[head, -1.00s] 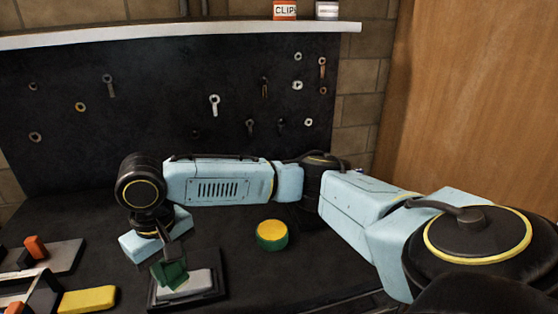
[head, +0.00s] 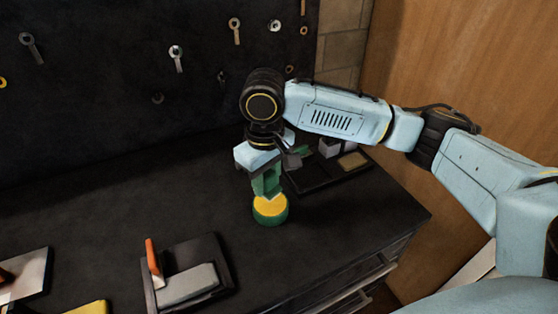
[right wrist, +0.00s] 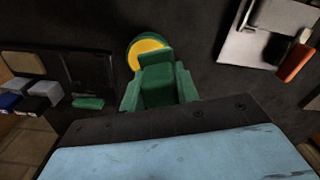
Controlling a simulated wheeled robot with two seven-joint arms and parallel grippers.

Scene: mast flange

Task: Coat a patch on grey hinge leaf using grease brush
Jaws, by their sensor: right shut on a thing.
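My right gripper (head: 267,178) is shut on a green block-like handle, which I take for the grease brush (right wrist: 157,85). It is directly over a round green tin (head: 268,219) with a yellow top. The brush's lower end meets or hovers just above the yellow top; I cannot tell which, and its tip is hidden. A grey plate (head: 190,287), likely the grey hinge leaf, lies on a dark base to the left and nearer, with an upright orange piece (head: 152,257) at its left edge. It also shows in the right wrist view (right wrist: 246,42). My left gripper is out of view.
Behind my right gripper, a dark tray (head: 312,178) holds small blocks and a tan pad (head: 353,160). A pale plate (head: 22,278) and a yellow piece (head: 88,308) lie far left. A dark pegboard (head: 100,110) with hung tools stands behind. The bench's middle left is clear.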

